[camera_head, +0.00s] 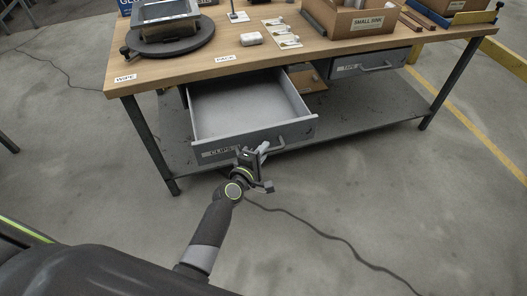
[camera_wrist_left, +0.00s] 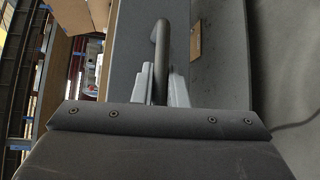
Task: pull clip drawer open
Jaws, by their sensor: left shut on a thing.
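The clip drawer (camera_head: 250,110) is a grey drawer under the wooden workbench, labelled "CLIPS" on its front. It is pulled well out, and its inside looks empty. My left gripper (camera_head: 256,152) is at the drawer front, shut on the handle. In the left wrist view the dark bar handle (camera_wrist_left: 161,60) lies between the two light fingers of my left gripper (camera_wrist_left: 161,84). Part of the handle is hidden by the gripper in the head view. My right gripper is not in view.
The workbench (camera_head: 190,72) carries a round dark stand (camera_head: 170,40), a "SMALL SINK" box (camera_head: 350,20) and small white parts. A second drawer (camera_head: 370,62), to the right, looks closed. A lower shelf (camera_head: 350,124) runs beneath. A cable lies on the open floor.

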